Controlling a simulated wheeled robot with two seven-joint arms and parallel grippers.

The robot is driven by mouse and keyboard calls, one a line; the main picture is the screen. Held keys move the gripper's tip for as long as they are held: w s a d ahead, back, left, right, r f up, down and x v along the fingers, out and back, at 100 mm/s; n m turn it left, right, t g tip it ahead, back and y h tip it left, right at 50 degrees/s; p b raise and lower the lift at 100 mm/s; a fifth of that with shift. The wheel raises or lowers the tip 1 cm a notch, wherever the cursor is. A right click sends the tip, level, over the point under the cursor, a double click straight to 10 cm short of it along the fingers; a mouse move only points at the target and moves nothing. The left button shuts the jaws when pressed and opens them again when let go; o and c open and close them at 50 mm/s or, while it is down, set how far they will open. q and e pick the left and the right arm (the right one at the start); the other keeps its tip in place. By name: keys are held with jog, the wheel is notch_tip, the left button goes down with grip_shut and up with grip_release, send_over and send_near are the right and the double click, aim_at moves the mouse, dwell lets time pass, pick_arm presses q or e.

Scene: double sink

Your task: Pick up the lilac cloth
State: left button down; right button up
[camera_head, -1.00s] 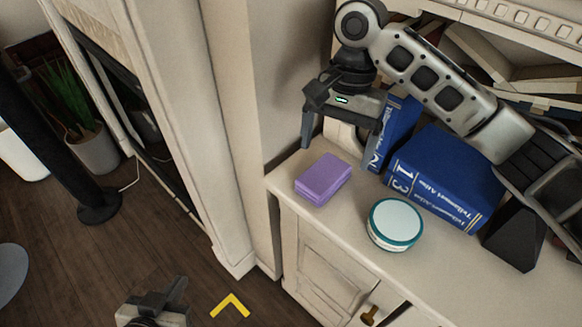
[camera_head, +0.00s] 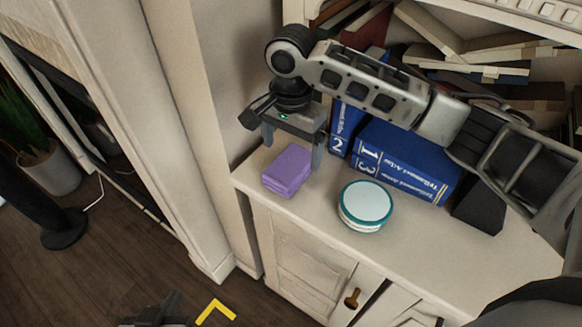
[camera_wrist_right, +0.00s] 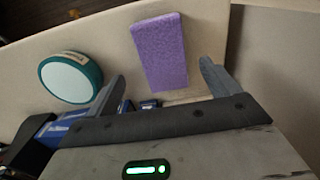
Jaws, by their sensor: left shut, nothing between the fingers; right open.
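The lilac cloth (camera_head: 288,172) is a folded, block-like purple stack lying on the cabinet top near its left end. My right gripper (camera_head: 292,148) is open and empty, just behind and above the cloth in the head view. In the right wrist view the cloth (camera_wrist_right: 160,50) lies ahead of the fingertips (camera_wrist_right: 162,82), in line with the gap between them; I cannot tell whether either finger touches it. My left gripper (camera_head: 155,311) is shut and empty, low at the bottom edge of the head view, far from the cloth and partly cut off.
A round white tub with a teal rim (camera_head: 365,206) stands right of the cloth. Blue books (camera_head: 405,165) stand behind, under my right arm. A cream wall column (camera_head: 190,130) rises left of the cabinet top (camera_head: 420,245). The cabinet's front strip is clear.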

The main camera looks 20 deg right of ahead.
aim_at(292, 162)
jog(key=shift+w+d+f, duration=0.1)
jog(key=shift+w+f, duration=0.1)
jog(key=shift+f, duration=1.25)
jog(key=shift+w+d+f, duration=0.1)
jog(key=shift+w+f, duration=0.05)
jog(key=shift+f, duration=1.25)
jog(key=c, duration=1.1)
